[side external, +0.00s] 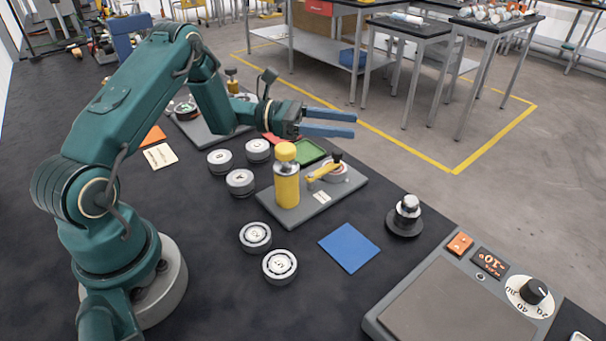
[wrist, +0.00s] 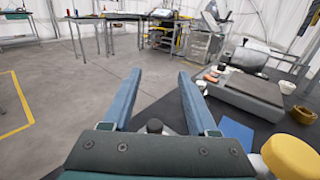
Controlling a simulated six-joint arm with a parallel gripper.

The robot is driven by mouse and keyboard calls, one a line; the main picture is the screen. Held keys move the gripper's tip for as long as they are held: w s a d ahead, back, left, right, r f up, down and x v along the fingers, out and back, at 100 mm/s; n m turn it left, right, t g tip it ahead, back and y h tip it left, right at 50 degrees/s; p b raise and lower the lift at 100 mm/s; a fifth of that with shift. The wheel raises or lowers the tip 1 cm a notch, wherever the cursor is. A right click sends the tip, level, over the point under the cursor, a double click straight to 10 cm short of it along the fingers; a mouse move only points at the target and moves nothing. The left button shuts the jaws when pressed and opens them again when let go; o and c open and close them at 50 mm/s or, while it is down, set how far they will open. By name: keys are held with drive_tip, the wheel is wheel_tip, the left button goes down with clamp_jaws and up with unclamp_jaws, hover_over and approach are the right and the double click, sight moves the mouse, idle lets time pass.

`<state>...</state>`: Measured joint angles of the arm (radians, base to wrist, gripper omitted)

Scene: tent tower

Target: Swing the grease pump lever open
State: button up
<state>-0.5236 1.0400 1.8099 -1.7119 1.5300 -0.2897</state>
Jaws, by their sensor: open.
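The grease pump is a yellow cylinder (side external: 287,187) with a yellow cap, upright on a grey plate (side external: 346,197). Its apparent lever is a short yellow arm (side external: 322,172) lying low beside the cylinder, near a black knob (side external: 337,157) on a round base. My gripper (side external: 353,125) is open and empty, above and behind the lever, touching nothing. The lever's yellow arm is hidden there.
Several round grey pucks (side external: 255,237) lie left of the plate. A blue square (side external: 349,248), a black-based silver knob (side external: 406,215) and a grey scale-like box (side external: 460,300) are to the right. A green tray (side external: 309,152) lies behind the pump. The air around the gripper looks clear.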

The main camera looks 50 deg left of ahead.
sight(339, 151)
wheel_tip(339, 151, down, 6)
drive_tip(key=shift+a+f, duration=0.1)
drive_tip(key=shift+f, duration=0.15)
drive_tip(key=shift+d+f, duration=0.2)
drive_tip(key=shift+f, duration=0.1)
drive_tip(key=shift+x, duration=1.35)
drive_tip(key=shift+r, duration=0.1)
clamp_jaws()
